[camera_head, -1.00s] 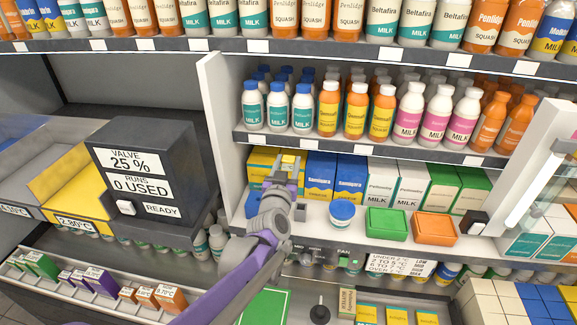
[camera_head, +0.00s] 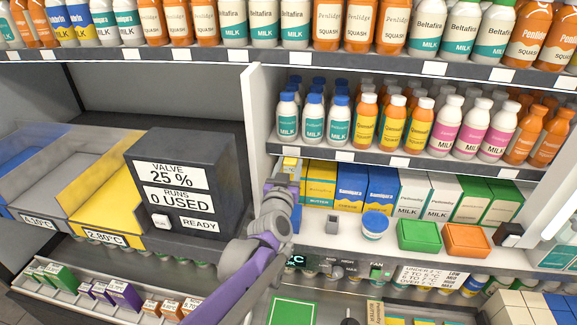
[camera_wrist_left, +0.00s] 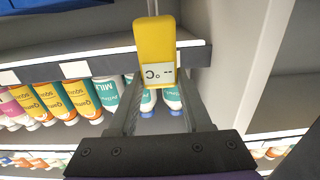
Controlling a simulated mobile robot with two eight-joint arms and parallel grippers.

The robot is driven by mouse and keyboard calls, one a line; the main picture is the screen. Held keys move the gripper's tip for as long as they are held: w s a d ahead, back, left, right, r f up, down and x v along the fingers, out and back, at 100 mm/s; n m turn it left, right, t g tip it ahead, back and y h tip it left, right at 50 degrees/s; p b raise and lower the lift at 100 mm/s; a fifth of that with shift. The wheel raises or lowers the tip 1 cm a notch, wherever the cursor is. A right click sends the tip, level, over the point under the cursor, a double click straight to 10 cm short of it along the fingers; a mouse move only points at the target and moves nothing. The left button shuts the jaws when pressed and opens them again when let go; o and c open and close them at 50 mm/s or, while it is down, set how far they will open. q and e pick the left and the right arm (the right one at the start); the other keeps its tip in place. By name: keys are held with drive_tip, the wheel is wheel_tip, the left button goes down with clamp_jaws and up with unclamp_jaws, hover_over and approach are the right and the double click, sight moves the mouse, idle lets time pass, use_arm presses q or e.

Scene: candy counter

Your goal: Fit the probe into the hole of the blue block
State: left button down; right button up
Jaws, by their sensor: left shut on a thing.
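My left gripper (camera_head: 284,178) is shut on a yellow probe (camera_head: 291,163) with a small pale display. The probe (camera_wrist_left: 155,35) shows large in the left wrist view, gripped between both fingers, with its display facing that camera. The gripper is in front of the lower shelf, beside its white side panel. The probe's tip is not visible. No hole is visible. My right gripper is out of view.
Yellow and blue cartons (camera_head: 350,184) stand right of the gripper. A blue-lidded tub (camera_head: 375,225), a green tray (camera_head: 420,236) and an orange tray (camera_head: 467,240) sit on the shelf front. The white side panel (camera_head: 259,125) and dark valve box (camera_head: 180,185) are on the left.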

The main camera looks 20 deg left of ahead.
use_arm(q)
drive_tip(key=shift+a+f, duration=0.1)
drive_tip(key=shift+f, duration=0.1)
drive_tip(key=shift+f+b, duration=2.25)
drive_tip(key=shift+f, duration=0.5)
drive_tip(key=shift+f+b, duration=2.35)
drive_tip(key=shift+f, duration=0.6)
drive_tip(key=shift+c, duration=1.3)
unclamp_jaws()
drive_tip(key=v, duration=1.1)
drive_tip(key=shift+p, duration=0.3)
